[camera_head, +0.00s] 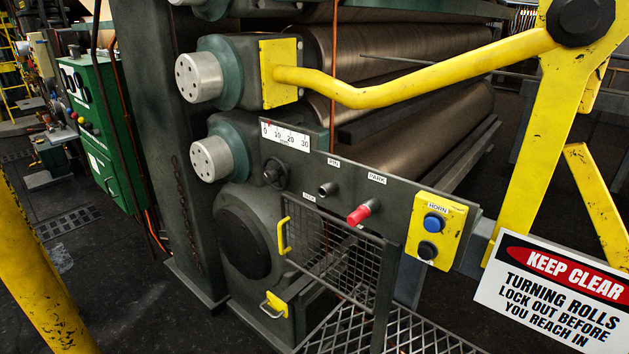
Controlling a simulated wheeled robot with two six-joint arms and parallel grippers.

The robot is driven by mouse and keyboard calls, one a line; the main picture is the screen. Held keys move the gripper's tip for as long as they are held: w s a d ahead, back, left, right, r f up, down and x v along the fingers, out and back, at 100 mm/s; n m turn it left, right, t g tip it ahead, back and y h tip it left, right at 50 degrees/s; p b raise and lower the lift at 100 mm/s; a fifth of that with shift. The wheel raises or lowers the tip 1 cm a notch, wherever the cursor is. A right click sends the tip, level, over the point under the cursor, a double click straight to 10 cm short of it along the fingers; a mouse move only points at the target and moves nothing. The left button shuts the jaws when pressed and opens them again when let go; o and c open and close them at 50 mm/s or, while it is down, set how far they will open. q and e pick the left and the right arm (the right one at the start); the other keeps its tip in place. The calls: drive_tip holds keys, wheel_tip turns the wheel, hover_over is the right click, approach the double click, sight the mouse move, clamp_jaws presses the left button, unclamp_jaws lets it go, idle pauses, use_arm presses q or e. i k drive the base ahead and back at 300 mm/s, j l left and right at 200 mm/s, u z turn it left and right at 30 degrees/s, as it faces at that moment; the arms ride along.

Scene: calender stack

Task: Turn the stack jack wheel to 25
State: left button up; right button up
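A white scale plate (286,136) marked 0, 10, 20 and 30 is fixed at the left end of the dark control panel. A small red mark sits at its left end, near 0. A small dark round knob or wheel (275,174) is mounted just below the scale; no label on it is readable, so I cannot tell for sure that it is the jack wheel. Neither of my grippers shows in the head view, and nothing touches the panel.
The panel also carries a dark knob (327,189), a red knob (358,214) and a yellow horn box (436,231). A yellow bar (420,88) crosses above. A mesh guard (335,250) hangs below, and a KEEP CLEAR sign (560,295) stands right. Floor is open at left.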

sight(271, 176)
drive_tip(key=j+z, duration=0.25)
drive_tip(key=z, duration=0.15)
drive_tip(key=i+j+z, duration=0.1)
drive_tip(key=j+z, duration=0.5)
drive_tip(key=z, duration=0.25)
drive_tip(key=j+z, duration=0.4)
drive_tip(key=k+j+z, duration=0.15)
drive_tip(key=z, duration=0.25)
